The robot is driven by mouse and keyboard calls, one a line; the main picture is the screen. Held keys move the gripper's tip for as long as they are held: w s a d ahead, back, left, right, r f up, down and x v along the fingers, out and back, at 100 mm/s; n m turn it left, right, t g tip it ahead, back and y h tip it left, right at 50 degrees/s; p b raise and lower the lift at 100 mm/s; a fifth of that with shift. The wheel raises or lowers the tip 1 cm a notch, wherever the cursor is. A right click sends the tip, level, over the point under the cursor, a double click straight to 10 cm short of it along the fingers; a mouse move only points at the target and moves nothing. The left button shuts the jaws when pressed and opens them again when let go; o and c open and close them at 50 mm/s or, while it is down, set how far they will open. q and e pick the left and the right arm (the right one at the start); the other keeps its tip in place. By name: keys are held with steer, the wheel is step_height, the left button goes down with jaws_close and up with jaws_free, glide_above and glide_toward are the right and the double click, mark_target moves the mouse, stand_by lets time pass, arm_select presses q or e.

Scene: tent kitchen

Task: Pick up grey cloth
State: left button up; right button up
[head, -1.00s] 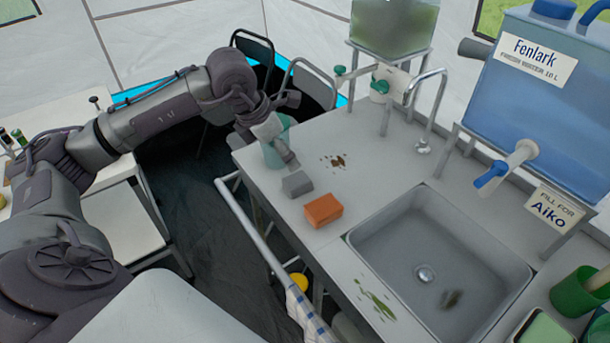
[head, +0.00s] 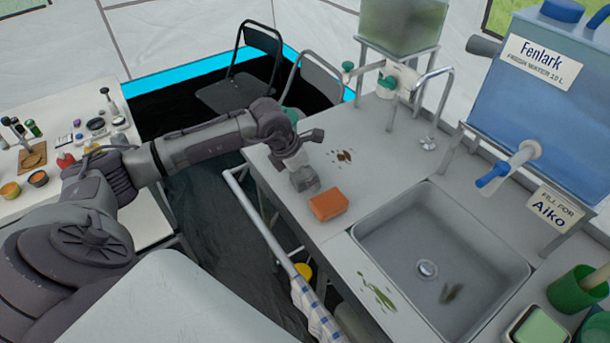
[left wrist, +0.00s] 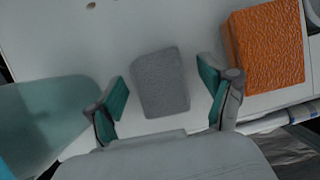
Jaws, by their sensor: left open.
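The grey cloth (left wrist: 161,82) is a small folded block lying on the counter. In the left wrist view it sits between the two spread fingers of my left gripper (left wrist: 163,95), with a gap on each side. In the head view my left gripper (head: 302,180) is right over the cloth, which is mostly hidden behind it, so I cannot separate the two well there. The left gripper is open and empty. My right gripper is in neither view.
An orange block (head: 328,204) lies close beside the cloth; it also shows in the left wrist view (left wrist: 268,48). A teal container (left wrist: 45,120) stands on the other side. The sink (head: 440,250) is to the right. A rail (head: 265,230) runs along the counter's front.

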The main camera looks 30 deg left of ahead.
mark_target(316, 171)
arm_select(q)
steer(key=shift+c, duration=0.3)
steer(key=c, duration=1)
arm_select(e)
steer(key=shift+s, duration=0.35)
arm_select(q)
steer(key=shift+r, duration=0.1)
steer(key=shift+r, duration=0.4)
steer(key=r, duration=0.2)
steer(key=d+r+b, duration=0.1)
steer(key=shift+w+d+r, duration=0.1)
steer(key=shift+w+r, duration=0.05)
steer(key=shift+r, duration=0.2)
steer(key=d+r, duration=0.2)
steer(key=d, duration=0.1)
steer(key=w+d+r+b, duration=0.1)
steer(key=d+r, duration=0.1)
steer(key=d, duration=0.1)
steer(key=w+d+r+b, duration=0.1)
steer(key=d+r, duration=0.1)
steer(key=d, duration=0.2)
steer(key=shift+w+d+r, duration=0.1)
steer(key=shift+w+r, duration=0.05)
steer(key=shift+r, duration=0.05)
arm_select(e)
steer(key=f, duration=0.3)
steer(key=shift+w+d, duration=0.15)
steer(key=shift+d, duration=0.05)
